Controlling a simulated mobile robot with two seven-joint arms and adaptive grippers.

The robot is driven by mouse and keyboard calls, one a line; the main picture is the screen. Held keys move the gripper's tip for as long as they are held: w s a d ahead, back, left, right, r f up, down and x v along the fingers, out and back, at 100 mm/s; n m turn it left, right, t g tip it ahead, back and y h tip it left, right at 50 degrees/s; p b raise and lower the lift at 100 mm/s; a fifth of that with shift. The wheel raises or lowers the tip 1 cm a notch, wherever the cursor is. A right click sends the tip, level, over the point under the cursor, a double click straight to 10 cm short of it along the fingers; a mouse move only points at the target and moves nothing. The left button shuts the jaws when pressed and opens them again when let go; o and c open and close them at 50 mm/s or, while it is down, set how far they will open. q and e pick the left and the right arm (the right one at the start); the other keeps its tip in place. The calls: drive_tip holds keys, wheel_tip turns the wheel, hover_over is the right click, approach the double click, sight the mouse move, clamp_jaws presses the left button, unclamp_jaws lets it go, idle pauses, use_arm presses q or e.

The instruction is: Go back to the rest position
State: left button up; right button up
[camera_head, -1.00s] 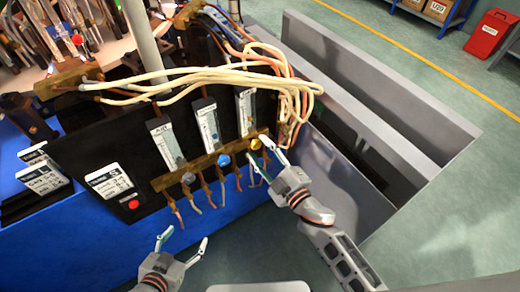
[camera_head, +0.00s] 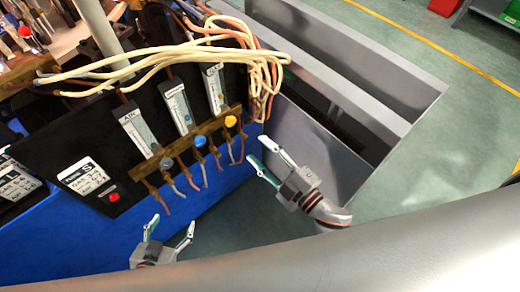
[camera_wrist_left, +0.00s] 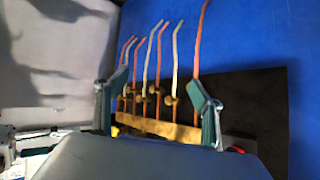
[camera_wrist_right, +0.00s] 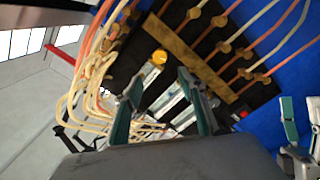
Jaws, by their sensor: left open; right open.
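My left gripper (camera_head: 169,232) is open and empty at the lower left of the head view, in front of the blue machine side (camera_head: 215,195). In the left wrist view its fingers (camera_wrist_left: 158,105) stand apart with the brass valve bar (camera_wrist_left: 170,130) visible beyond them. My right gripper (camera_head: 274,163) is open and empty, right of the yellow knob (camera_head: 230,121) and apart from it. In the right wrist view its fingers (camera_wrist_right: 160,105) are apart, with the yellow knob (camera_wrist_right: 159,57) beyond them.
Flow meters (camera_head: 176,107) and a blue knob (camera_head: 200,142) sit on the black panel. Pale hoses (camera_head: 180,55) loop above them. A grey metal trough (camera_head: 370,95) stands behind the right arm. A large grey bar (camera_head: 400,240) crosses the foreground. Green floor is open at the right.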

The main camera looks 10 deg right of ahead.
idle(0.3)
drive_tip(key=s+d+f+m+g+h+p, duration=0.1)
drive_tip(key=s+d+f+m+g+h, duration=0.4)
drive_tip(key=s+d+f+m, duration=0.6)
wheel_tip(320, 180, down, 3)
drive_tip(key=shift+d+r+m+h, duration=0.2)
drive_tip(key=shift+d+m+h, duration=0.15)
drive_tip(key=shift+m+h, duration=0.3)
idle(3.1)
